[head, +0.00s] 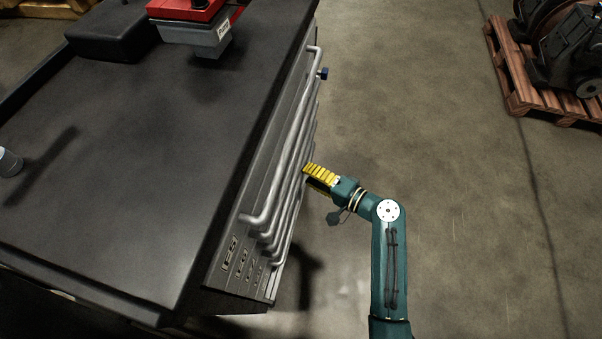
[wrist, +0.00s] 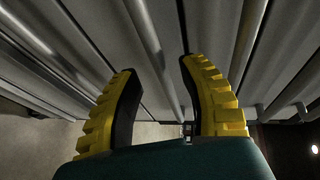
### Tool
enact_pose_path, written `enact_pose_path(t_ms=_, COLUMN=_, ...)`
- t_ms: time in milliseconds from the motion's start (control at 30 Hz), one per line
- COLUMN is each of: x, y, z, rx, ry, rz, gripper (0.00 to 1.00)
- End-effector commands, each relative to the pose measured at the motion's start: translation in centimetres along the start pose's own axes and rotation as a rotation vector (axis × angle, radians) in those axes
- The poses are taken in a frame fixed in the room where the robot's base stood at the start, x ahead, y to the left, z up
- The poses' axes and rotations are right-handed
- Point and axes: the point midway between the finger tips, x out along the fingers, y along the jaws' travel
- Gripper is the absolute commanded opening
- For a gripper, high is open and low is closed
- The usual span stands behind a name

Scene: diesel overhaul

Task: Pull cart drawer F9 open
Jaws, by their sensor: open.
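The grey drawer cart shows in the head view with a stack of long bar handles (head: 291,135) along its right side. Small labels (head: 231,252) sit on the drawer fronts near the lower end; the top one looks like F9, but the print is hard to read. The drawers look shut. My gripper (head: 308,173) is beside the handles, its yellow fingers pointing at the drawer fronts. In the wrist view my gripper (wrist: 160,66) is open, and one handle bar (wrist: 153,48) runs between the fingers. I cannot tell which drawer that bar belongs to, or whether a finger touches it.
The cart's dark top (head: 130,170) carries a red and grey box (head: 195,28) at the back. A blue knob (head: 323,73) sticks out by the far handle end. The floor (head: 450,150) right of the cart is clear up to a wooden pallet (head: 515,85) with machine parts.

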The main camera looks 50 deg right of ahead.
Motion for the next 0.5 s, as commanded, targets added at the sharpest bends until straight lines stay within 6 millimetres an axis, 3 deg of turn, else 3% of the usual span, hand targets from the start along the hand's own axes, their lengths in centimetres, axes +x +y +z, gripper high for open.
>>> enact_pose_path(t_ms=100, x=2.2, y=0.3, z=0.1, rx=-0.002, ry=-0.002, rz=0.0, gripper=0.42)
enact_pose_path(t_ms=200, x=3.2, y=0.2, z=0.0, rx=0.0, ry=-0.001, rz=0.0, gripper=0.42)
enact_pose_path(t_ms=500, x=3.5, y=0.0, z=0.0, rx=0.0, ry=0.0, rz=0.001, gripper=0.42)
